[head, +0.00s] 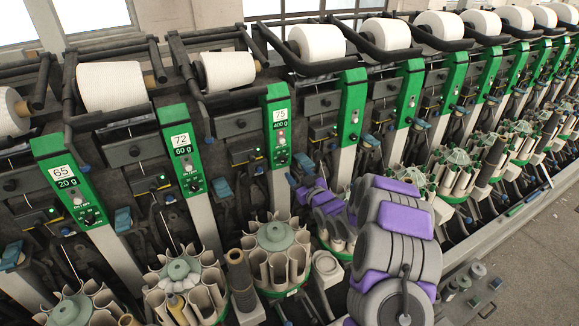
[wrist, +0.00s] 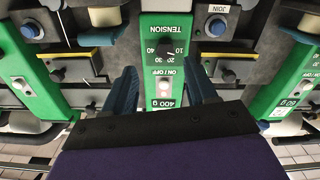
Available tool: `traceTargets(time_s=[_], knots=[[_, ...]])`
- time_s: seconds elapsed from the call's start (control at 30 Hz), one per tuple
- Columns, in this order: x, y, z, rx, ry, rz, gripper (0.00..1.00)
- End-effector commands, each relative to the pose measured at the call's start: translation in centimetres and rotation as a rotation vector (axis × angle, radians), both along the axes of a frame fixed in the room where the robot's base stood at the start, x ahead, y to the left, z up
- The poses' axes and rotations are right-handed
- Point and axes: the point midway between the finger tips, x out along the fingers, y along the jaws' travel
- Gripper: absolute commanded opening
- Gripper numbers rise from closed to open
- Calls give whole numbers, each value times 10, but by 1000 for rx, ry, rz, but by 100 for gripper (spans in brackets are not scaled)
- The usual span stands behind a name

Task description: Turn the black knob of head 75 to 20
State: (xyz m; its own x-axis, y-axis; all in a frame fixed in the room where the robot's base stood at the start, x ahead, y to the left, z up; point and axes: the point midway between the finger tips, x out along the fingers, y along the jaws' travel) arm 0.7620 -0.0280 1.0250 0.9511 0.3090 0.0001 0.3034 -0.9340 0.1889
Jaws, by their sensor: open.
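The green panel of head 75 (head: 278,104), labelled 75 and 400 g, stands near the middle of the head view. Its black knob (head: 283,157) is low on the panel, just above and left of my gripper (head: 308,185). In the wrist view the panel is upside down, and the black tension knob (wrist: 168,46) sits by the marks 10, 20, 30 and 40. Its pointer is too small to read surely. My gripper (wrist: 162,86) is open and empty, its dark fingers on either side of the panel's lower part, apart from the knob. The number 75 is hidden in the wrist view.
Head 72 (head: 181,142) and head 65 (head: 67,188) stand to the left with like panels. Below are round cone magazines (head: 275,237) and a brown cone (head: 240,272). A white on/off button (wrist: 164,86) lies between my fingers.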

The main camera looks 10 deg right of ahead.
Motion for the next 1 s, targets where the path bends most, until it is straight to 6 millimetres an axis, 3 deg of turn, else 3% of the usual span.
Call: traceTargets(time_s=[0.3, 0.5, 0.9, 1.0], knots=[[44, 13, 0, 0, -3, 1, 57], [59, 15, 0, 4, -3, 1, 57], [65, 21, 1, 0, -1, 0, 57], [65, 20, 1, 1, -1, 0, 49]])
